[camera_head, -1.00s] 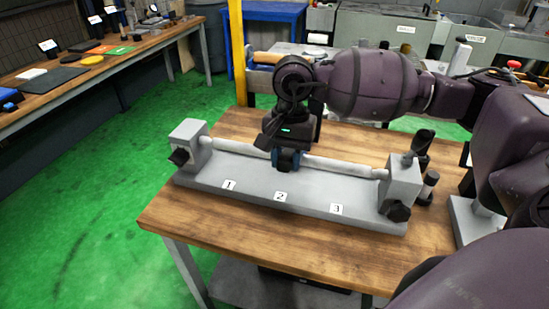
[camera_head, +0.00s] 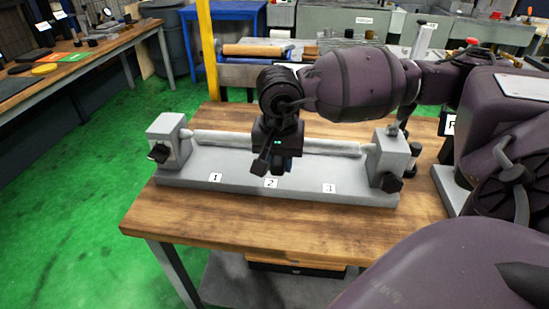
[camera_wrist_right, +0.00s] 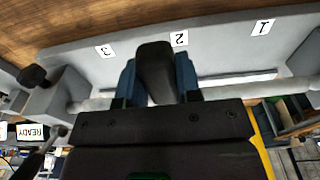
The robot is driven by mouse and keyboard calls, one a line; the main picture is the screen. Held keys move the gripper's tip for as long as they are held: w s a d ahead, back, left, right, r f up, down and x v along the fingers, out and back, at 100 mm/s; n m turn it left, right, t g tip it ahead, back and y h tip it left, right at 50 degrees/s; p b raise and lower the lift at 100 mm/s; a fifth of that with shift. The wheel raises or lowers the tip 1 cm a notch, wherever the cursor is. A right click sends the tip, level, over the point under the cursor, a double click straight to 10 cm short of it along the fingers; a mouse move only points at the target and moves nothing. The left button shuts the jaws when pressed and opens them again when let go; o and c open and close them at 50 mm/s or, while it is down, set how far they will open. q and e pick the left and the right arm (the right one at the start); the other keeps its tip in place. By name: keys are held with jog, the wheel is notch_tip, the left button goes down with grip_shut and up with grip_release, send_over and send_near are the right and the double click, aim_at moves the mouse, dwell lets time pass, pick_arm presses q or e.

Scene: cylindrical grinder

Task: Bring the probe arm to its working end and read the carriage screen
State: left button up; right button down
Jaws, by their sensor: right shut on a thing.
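A grey bench fixture (camera_head: 310,188) carries a pale round bar (camera_head: 222,138) between two end blocks, with labels 1, 2 and 3 along its front. My right gripper (camera_head: 280,166) is low over the fixture's middle, just behind label 2. In the right wrist view its blue fingers are shut on a black rounded piece (camera_wrist_right: 155,70); I cannot tell for sure that it is the probe arm. A white panel reading READY (camera_wrist_right: 30,131) shows upside down in the right wrist view. In the head view only its edge (camera_head: 448,124) shows beside my arm. My left gripper is not in view.
The fixture stands on a wooden table (camera_head: 200,219) with bare wood in front. Black knobs stick out of the left (camera_head: 159,153) and right (camera_head: 391,183) end blocks. A yellow post (camera_head: 208,60) rises behind the table. A side bench (camera_head: 100,52) stands at far left.

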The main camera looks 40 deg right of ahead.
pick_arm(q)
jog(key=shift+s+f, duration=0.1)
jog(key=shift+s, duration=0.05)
pick_arm(e)
jog(key=shift+s+f, duration=0.1)
jog(key=shift+f, duration=0.15)
jog(key=c, duration=0.8)
grip_release()
jog(key=shift+d, duration=0.1)
jog(key=shift+r, duration=0.15)
jog(key=r, duration=0.6)
jog(key=a+r+p, duration=0.1)
jog(key=r, duration=0.2)
jog(key=shift+s+r, duration=0.3)
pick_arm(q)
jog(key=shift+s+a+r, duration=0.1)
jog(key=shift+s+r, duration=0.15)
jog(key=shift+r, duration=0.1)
pick_arm(e)
jog(key=shift+r, duration=0.5)
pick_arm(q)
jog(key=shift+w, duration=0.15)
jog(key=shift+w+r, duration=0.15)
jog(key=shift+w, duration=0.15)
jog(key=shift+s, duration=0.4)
